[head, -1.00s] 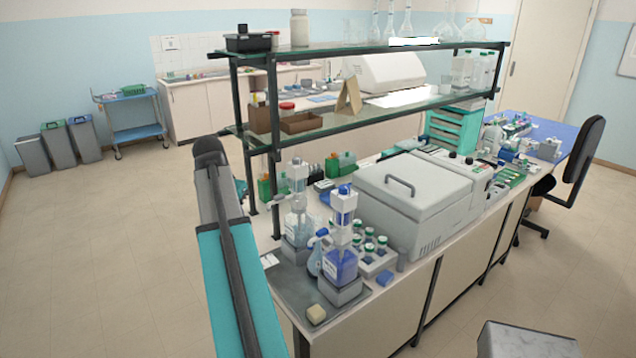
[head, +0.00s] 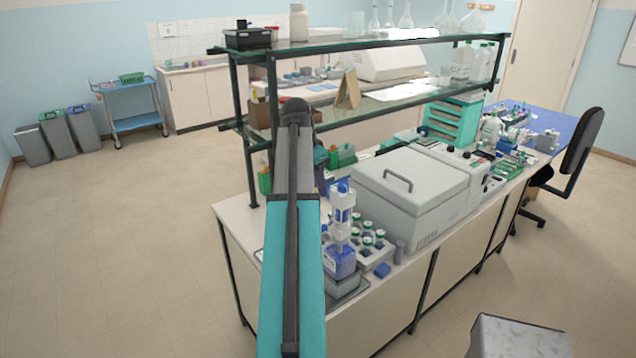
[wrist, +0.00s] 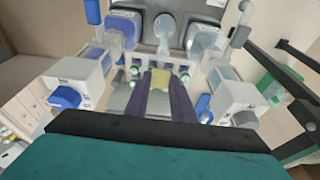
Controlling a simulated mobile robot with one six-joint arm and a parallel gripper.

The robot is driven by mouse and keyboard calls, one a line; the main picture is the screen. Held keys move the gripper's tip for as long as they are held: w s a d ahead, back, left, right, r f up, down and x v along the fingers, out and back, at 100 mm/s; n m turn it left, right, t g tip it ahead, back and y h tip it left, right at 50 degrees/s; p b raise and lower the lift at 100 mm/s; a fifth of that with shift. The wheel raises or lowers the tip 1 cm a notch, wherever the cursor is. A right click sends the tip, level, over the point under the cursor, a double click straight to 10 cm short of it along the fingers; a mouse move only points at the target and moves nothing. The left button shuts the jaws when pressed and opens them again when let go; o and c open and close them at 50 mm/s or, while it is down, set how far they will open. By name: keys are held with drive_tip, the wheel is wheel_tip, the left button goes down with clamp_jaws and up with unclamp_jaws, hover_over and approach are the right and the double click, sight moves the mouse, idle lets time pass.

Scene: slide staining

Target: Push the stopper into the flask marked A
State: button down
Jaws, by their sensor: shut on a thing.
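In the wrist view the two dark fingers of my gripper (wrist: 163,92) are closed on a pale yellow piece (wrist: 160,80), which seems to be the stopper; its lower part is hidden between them. Beyond it, between two dispenser bottles, a small round flask (wrist: 165,24) shows with its neck toward me. The held piece appears apart from it, though the gap is hard to judge. I cannot read a letter A on any vessel. In the head view my arm hides the gripper, the held piece and the small flask.
A bottle with blue liquid (head: 341,262) and a dispenser on top stands just right of my arm. A rack of green-capped vials (head: 370,243) and a large grey lidded machine (head: 410,195) stand beyond. The glass shelf (head: 390,103) overhangs the bench.

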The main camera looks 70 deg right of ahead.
drive_tip(key=shift+f, duration=0.15)
idle(0.3)
drive_tip(key=shift+f+b, duration=0.45)
drive_tip(key=shift+f, duration=2.15)
drive_tip(key=shift+w, duration=0.15)
drive_tip(key=shift+f, duration=0.8)
idle(1.3)
drive_tip(key=c, duration=1)
unclamp_jaws()
drive_tip(key=shift+w+r, duration=0.1)
drive_tip(key=shift+r, duration=0.1)
